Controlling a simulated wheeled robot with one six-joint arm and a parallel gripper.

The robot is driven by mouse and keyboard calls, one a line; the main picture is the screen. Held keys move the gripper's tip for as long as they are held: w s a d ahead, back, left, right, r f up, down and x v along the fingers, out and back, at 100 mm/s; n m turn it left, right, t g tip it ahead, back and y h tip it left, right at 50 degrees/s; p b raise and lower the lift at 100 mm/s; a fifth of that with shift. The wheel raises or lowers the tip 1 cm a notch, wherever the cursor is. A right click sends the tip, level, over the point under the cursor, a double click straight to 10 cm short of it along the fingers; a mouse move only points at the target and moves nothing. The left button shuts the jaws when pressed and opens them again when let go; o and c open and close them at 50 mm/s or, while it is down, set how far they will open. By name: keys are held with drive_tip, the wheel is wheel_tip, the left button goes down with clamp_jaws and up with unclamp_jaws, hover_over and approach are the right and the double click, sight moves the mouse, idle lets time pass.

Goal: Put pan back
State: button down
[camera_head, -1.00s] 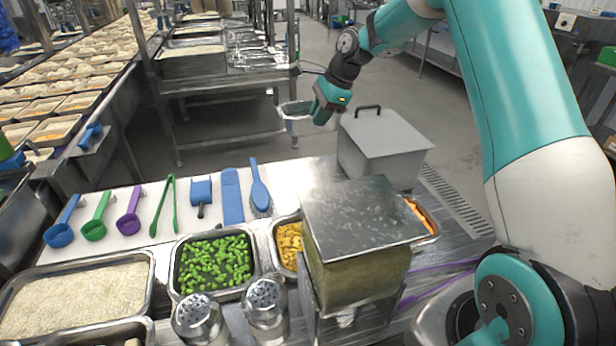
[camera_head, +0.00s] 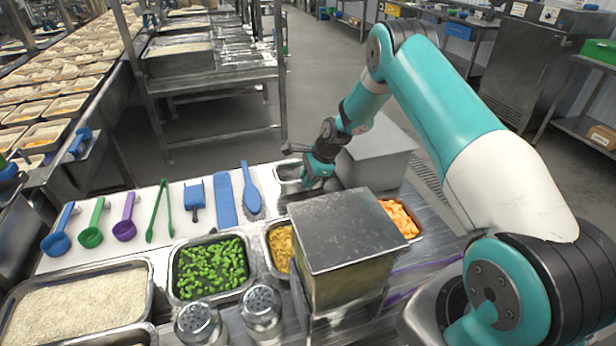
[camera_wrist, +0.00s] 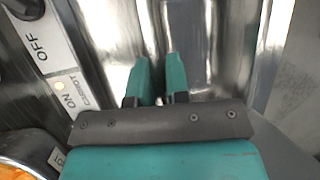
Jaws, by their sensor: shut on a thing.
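The pan (camera_head: 288,176) is a small shiny metal tray. In the head view it is at the back edge of the worktable, right of the blue brush and left of the grey box. My gripper (camera_head: 308,180) is at its right end, shut on it. In the wrist view the two green fingers (camera_wrist: 160,68) are close together over shiny metal, and only part of the pan (camera_wrist: 215,45) shows. I cannot tell whether the pan rests fully on the table.
A grey lidded box (camera_head: 378,158) stands right of my gripper. A metal-topped hopper (camera_head: 345,230) stands in front. The wrist view shows a panel marked ON and OFF (camera_wrist: 52,62).

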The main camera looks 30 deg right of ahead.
drive_tip(key=shift+f, duration=0.1)
drive_tip(key=shift+f, duration=0.1)
drive_tip(key=c, duration=1.1)
unclamp_jaws()
drive_tip(key=b+v, duration=0.3)
drive_tip(key=v, duration=0.9)
drive_tip(key=shift+b, duration=0.4)
drive_tip(key=shift+a, duration=0.1)
